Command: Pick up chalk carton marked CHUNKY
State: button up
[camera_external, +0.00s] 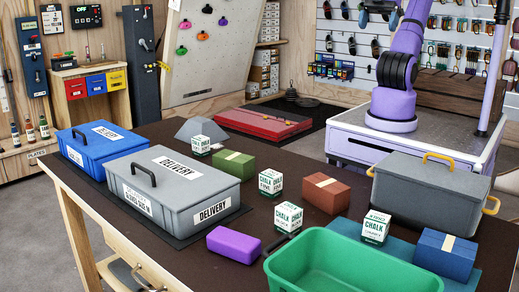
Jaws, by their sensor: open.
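Several small white and green chalk cartons stand upright on the dark table. One carton (200,145) is at the back, by a grey wedge. One carton (270,182) is near the middle and seems to read FINE. Another carton (289,217) stands in front of it, close to the green bin. One more carton (376,227) stands at the right, between the green bin and the grey handled box. The small words on most cartons are too small to read, so I cannot tell which is marked CHUNKY.
A green open bin (352,262) fills the front. Purple (234,244), green (234,164), brown (326,193) and blue (444,254) blocks lie around the cartons. A grey DELIVERY box (173,192), a blue box (100,148) and a grey handled box (432,195) stand near the edges.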

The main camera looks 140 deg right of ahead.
jog(key=shift+w, duration=0.1)
jog(key=n+g, duration=0.1)
jog(key=g, duration=0.4)
send_over(377, 218)
notch_tip(377, 218, down, 36)
jog(key=shift+d+r, duration=0.15)
jog(key=shift+r, duration=0.05)
notch_tip(377, 218, down, 5)
jog(key=shift+f, duration=3.05)
jog(key=c, duration=1.1)
jog(key=shift+o, duration=0.2)
